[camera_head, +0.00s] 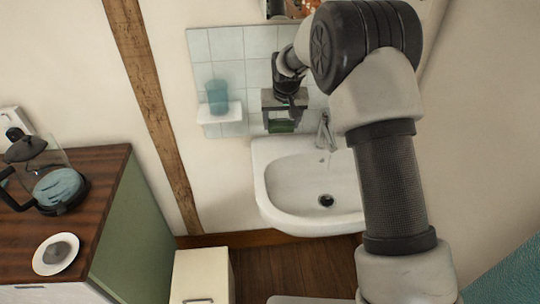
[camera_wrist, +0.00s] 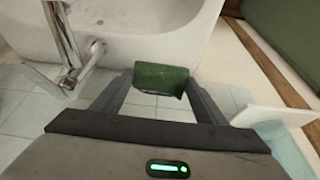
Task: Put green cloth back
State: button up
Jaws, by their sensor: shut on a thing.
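The green cloth (camera_wrist: 160,78) is a small folded dark green piece between my gripper's fingertips in the wrist view. My gripper (camera_wrist: 158,84) is shut on it. In the head view my gripper (camera_head: 281,118) is in front of the tiled wall, above the back left of the sink, with the green cloth (camera_head: 281,126) at its lower end. The cloth appears to be held clear of the sink, though its exact distance from the wall cannot be told.
The white sink (camera_head: 270,190) with its tap (camera_head: 325,132) is below and to the right. A small white shelf (camera_head: 221,113) with a blue cup (camera_head: 217,96) is left of my gripper. A wooden-topped cabinet (camera_head: 105,175) bears a coffee pot (camera_head: 50,183) and a white dish (camera_head: 57,254).

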aim_at(271, 121)
jog(key=w+a, duration=0.1)
jog(key=w+a+f, duration=0.1)
jog(key=a, duration=0.1)
jog(key=shift+a+f+b, duration=0.15)
jog(key=shift+a+b, duration=0.15)
jog(key=shift+b, duration=0.05)
notch_tip(271, 121, down, 4)
jog(key=shift+f, duration=2.55)
jog(key=shift+f, duration=0.15)
jog(key=shift+f+b, duration=0.15)
jog(key=shift+b, duration=0.2)
jog(key=o, duration=0.9)
